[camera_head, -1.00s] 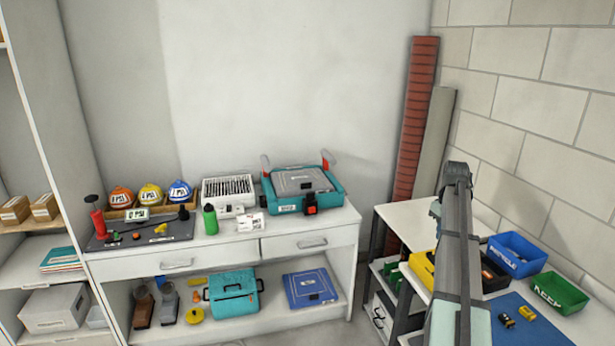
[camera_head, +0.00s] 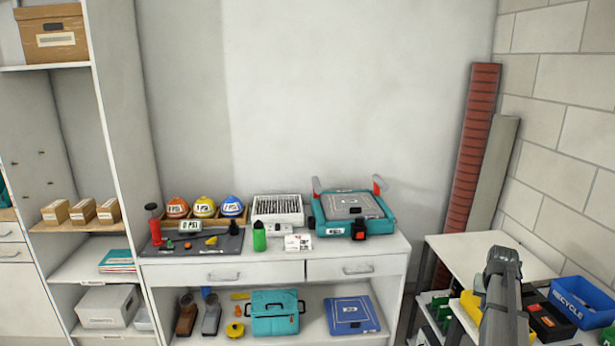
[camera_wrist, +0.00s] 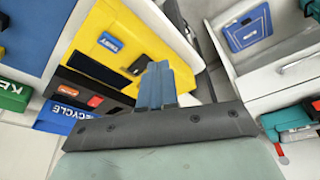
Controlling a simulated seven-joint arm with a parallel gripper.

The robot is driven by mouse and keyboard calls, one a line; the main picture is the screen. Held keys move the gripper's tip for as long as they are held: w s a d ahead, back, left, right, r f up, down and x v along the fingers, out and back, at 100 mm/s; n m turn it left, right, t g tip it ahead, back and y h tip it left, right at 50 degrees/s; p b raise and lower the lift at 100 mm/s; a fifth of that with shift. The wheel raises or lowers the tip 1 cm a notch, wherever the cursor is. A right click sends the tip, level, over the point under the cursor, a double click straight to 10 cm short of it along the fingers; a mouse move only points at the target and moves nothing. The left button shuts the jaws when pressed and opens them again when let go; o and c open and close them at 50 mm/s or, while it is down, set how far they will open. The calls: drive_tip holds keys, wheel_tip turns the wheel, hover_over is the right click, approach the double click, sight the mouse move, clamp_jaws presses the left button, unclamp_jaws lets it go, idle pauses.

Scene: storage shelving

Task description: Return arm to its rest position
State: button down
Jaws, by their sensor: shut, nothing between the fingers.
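My gripper (camera_wrist: 157,85) shows in the wrist view with its blue-grey fingers together and nothing between them. It points over the side table, close in the picture to the edge of a yellow tray (camera_wrist: 125,28). In the camera_head view my arm rises from the bottom edge at the lower right, in front of the side table (camera_head: 470,255); I cannot make out the fingertips there.
The blue RECYCLE bin (camera_head: 583,302) and a black tray (camera_head: 548,318) stand right of my arm. A white workbench (camera_head: 285,268) with tools, hard hats and a teal case (camera_head: 352,212) stands left. Shelving (camera_head: 118,130) is at the far left. The wall above the bench is bare.

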drive_tip(key=s+a+f+n+g+y, duration=0.1)
drive_tip(key=s+a+f, duration=0.4)
drive_tip(key=a+f, duration=0.35)
drive_tip(key=s+a+f+g, duration=0.1)
drive_tip(key=s+a+f, duration=0.3)
drive_tip(key=a+f, duration=0.45)
drive_tip(key=s+a+f+n+g+y, duration=0.1)
drive_tip(key=s+a+f, duration=0.45)
drive_tip(key=f, duration=0.55)
drive_tip(key=s+a+f+n+g, duration=0.1)
drive_tip(key=s+a+f+g, duration=0.1)
drive_tip(key=s+a+f, duration=0.3)
drive_tip(key=s+a+f+n+g, duration=0.1)
drive_tip(key=s+a+f+g, duration=0.1)
drive_tip(key=s+a+f, duration=0.3)
drive_tip(key=s+a+f+n+g, duration=0.2)
drive_tip(key=s+a+f, duration=0.3)
drive_tip(key=s+a, duration=0.5)
drive_tip(key=s, duration=0.6)
drive_tip(key=shift+s+f, duration=0.25)
drive_tip(key=shift+f, duration=0.05)
